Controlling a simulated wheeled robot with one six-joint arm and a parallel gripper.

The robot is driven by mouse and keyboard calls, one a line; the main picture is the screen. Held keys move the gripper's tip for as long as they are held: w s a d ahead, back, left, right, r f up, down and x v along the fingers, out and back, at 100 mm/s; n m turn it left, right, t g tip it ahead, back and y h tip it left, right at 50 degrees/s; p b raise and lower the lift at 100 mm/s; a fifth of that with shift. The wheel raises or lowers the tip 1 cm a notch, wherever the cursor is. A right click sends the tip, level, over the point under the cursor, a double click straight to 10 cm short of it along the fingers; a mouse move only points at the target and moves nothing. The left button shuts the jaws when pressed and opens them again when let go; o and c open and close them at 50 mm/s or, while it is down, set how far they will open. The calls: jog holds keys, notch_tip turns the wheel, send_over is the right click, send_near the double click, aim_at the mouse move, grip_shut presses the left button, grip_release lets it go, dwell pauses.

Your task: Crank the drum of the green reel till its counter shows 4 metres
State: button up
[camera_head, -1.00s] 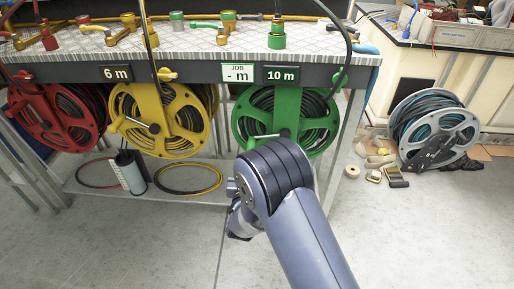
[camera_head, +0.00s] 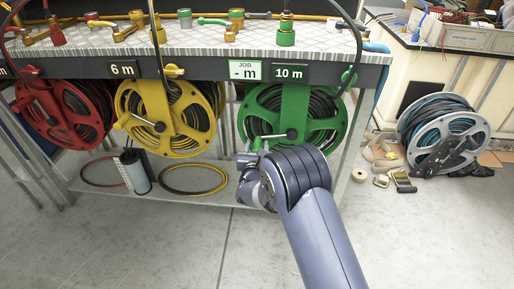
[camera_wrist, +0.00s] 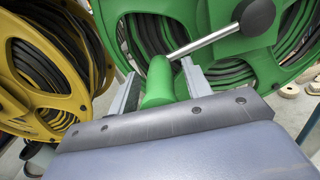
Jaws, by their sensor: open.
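The green reel (camera_head: 335,124) hangs under the bench, black hose wound on its drum; it fills the top of the wrist view (camera_wrist: 225,50). The counter (camera_head: 291,73) above it reads 10 m. A "JOB" sign (camera_head: 245,71) beside it reads "- m". A metal crank rod (camera_wrist: 208,40) runs from the dark hub knob (camera_wrist: 257,15) down left to a green handle (camera_wrist: 158,84). My gripper (camera_wrist: 161,82) is open, one finger on each side of the handle. I cannot tell whether either finger touches it. In the head view my wrist partly hides the handle area.
The yellow reel (camera_head: 205,120), counter 6 m, hangs close on the left; the red reel (camera_head: 60,125) is beyond it. A grey reel (camera_head: 440,130) stands on the floor right.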

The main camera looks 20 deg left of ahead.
jog(key=shift+c, duration=0.5)
grip_shut()
jog(key=shift+a+r, duration=0.1)
